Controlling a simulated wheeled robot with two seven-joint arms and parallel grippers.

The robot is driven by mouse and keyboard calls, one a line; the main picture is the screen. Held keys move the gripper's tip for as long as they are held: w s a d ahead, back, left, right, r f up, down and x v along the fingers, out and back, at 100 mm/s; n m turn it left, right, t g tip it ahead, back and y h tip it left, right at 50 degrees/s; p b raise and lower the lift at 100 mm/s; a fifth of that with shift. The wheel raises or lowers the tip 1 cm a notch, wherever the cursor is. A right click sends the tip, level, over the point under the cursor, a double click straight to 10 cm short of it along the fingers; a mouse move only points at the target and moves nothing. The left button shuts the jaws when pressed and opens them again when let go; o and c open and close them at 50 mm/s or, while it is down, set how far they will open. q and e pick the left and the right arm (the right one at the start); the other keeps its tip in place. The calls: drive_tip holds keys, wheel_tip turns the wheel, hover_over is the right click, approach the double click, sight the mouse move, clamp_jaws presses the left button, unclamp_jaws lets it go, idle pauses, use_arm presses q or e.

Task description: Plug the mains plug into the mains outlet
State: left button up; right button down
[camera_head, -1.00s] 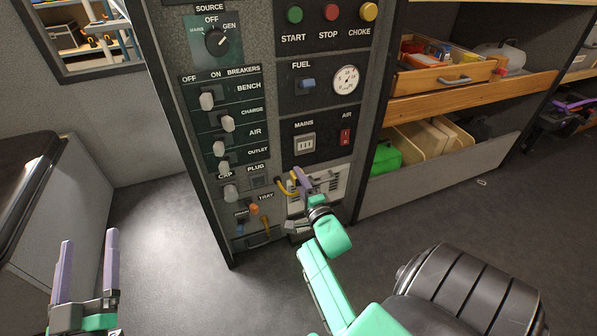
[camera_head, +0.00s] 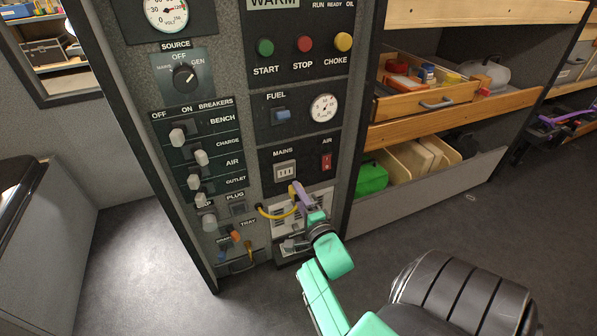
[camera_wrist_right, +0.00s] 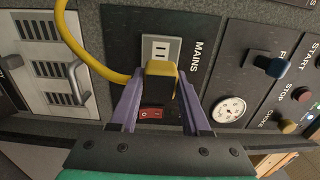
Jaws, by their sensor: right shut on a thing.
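The mains outlet (camera_head: 285,171) is a pale socket plate under the MAINS label on the dark panel. It also shows in the right wrist view (camera_wrist_right: 160,48), with its slots uncovered. My right gripper (camera_head: 298,192) is shut on the mains plug (camera_wrist_right: 160,82), a black and yellow block between the purple fingers. In the head view the plug is just below and slightly right of the outlet. The plug appears apart from the outlet; the depth gap is hard to judge. A yellow cord (camera_wrist_right: 82,55) runs from the plug leftwards. My left gripper is out of view.
A red AIR switch (camera_head: 326,162) is right of the outlet; it shows behind my fingers in the wrist view. A vented grille (camera_head: 316,201) lies below. Breaker knobs (camera_head: 178,137) are at left, and shelves with a wooden drawer (camera_head: 425,103) at right.

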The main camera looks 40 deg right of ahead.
drive_tip(key=shift+w, duration=0.1)
use_arm(q)
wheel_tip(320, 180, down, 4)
drive_tip(key=b, duration=0.3)
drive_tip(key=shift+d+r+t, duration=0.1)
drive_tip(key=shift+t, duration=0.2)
use_arm(e)
drive_tip(key=x, duration=0.5)
drive_tip(key=shift+w+d, duration=0.15)
drive_tip(key=shift+w, duration=0.15)
use_arm(q)
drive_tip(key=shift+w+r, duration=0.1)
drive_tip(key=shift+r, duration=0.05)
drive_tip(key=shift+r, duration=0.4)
drive_tip(key=shift+p, duration=0.4)
